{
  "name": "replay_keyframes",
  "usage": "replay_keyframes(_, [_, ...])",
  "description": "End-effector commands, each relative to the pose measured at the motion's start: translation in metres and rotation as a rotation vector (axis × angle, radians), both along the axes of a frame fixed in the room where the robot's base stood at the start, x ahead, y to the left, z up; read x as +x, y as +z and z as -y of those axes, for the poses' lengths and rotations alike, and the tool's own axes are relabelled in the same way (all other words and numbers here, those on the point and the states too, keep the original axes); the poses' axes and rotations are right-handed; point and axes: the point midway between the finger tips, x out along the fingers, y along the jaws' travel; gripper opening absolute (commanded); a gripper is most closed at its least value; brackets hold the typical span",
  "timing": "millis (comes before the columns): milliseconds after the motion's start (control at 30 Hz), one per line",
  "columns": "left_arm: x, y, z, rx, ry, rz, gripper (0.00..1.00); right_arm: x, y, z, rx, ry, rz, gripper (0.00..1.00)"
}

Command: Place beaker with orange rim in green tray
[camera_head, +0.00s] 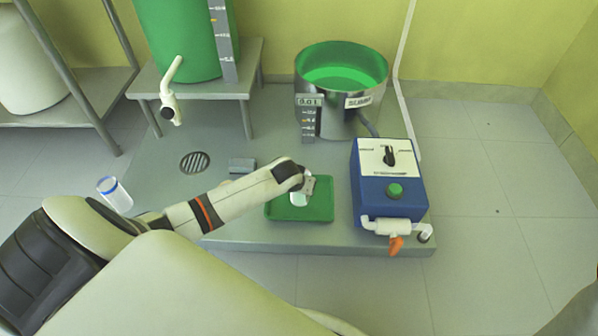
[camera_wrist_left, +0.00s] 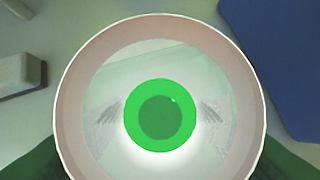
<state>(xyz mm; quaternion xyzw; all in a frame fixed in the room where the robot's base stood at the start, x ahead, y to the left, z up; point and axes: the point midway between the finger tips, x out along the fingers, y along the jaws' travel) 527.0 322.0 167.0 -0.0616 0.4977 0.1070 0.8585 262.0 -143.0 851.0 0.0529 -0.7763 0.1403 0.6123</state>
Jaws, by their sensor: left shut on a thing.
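My left gripper (camera_head: 309,186) is shut on a beaker (camera_head: 290,201) at the green tray (camera_head: 321,210). In the head view the beaker looks white and partly hidden behind the gripper, over the tray's left part. I cannot tell whether it touches the tray floor. In the left wrist view I look down into the beaker (camera_wrist_left: 75,130); its rim is wide and pale pinkish, with a bright green ring in the middle. Dark green tray parts show at the lower corners of that view. My right gripper is not in view.
Behind is a steel pot (camera_head: 340,100) with green inside. A grey block (camera_head: 242,165) lies left of the tray. A blue-rimmed beaker (camera_head: 113,192) stands at the far left. A green tank (camera_head: 180,40) stands on a stand.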

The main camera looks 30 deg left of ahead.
Motion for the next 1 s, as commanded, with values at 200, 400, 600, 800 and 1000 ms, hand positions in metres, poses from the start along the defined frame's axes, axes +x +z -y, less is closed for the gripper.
replay_keyframes(200, [0.001,0.0,0.0,0.0,0.0,0.001,0.28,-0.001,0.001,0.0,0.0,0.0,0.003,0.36])
replay_keyframes(400, [0.0,-0.003,0.0,0.0,0.0,0.0,0.54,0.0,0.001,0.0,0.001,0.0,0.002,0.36])
replay_keyframes(600, [0.0,-0.003,0.0,0.0,0.0,0.0,0.74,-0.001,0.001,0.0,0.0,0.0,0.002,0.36])
replay_keyframes(800, [0.0,-0.003,0.0,0.0,0.0,0.0,0.74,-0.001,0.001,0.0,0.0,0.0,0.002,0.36])
replay_keyframes(1000, [-0.006,0.013,0.001,0.0,0.0,0.0,0.74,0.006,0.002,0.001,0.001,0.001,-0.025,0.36])
